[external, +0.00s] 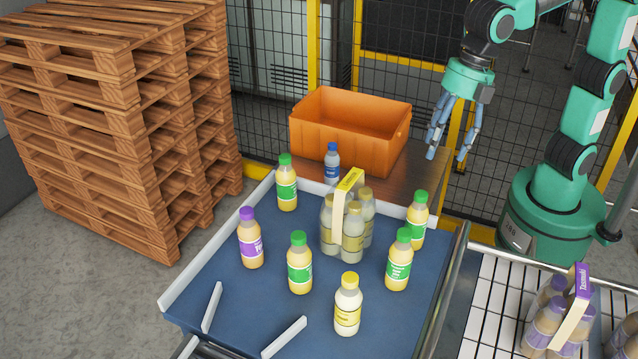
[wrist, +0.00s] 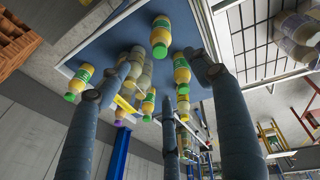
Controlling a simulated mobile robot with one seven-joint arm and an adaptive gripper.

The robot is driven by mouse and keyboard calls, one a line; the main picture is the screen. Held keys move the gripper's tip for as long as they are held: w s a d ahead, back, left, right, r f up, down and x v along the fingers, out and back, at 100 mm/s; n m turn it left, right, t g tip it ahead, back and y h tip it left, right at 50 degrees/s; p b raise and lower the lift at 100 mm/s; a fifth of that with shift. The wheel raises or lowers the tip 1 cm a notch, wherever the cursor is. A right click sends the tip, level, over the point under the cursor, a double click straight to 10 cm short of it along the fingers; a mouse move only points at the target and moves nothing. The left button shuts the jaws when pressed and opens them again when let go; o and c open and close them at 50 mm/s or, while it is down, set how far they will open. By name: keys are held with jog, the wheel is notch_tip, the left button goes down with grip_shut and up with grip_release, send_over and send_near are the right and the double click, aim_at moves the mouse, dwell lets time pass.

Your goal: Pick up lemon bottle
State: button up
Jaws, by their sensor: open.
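A pale bottle with a yellow cap and yellow label (external: 348,304), which looks like the lemon bottle, stands upright at the front of the blue table (external: 235,300) in the external view. I cannot read its label or pick it out with certainty in the wrist view. My gripper (external: 448,150) is open and empty, fingers pointing down, high at the right of the orange crate. It is well behind and apart from the yellow-capped bottle. Its fingers (wrist: 162,76) also show spread in the wrist view, with several bottles beyond them.
Green-capped bottles (external: 299,264), a purple-capped bottle (external: 251,239) and a blue-capped bottle (external: 332,164) stand around a yellow-handled multipack (external: 353,232). The orange crate (external: 345,140) is behind. White rails (external: 212,307) edge the table. A purple multipack (external: 558,320) is on the right conveyor.

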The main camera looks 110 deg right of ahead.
jog(key=w+a+r+n+p, duration=0.1)
jog(key=w+a+n+p, duration=0.3)
jog(key=w, duration=0.6)
jog(key=n+g+p, duration=0.3)
jog(key=n+p, duration=0.6)
jog(key=p, duration=0.1)
send_over(350, 293)
jog(key=s+d, duration=0.1)
jog(key=d, duration=0.1)
notch_tip(350, 293, down, 9)
jog(key=shift+s+r, duration=0.1)
jog(key=shift+s, duration=0.05)
jog(key=shift+w+a+f+n, duration=0.3)
jog(key=shift+f+n, duration=0.1)
jog(key=shift+f, duration=0.05)
jog(key=shift+f, duration=4.3)
jog(key=shift+d+f, duration=0.1)
jog(key=shift+f, duration=0.05)
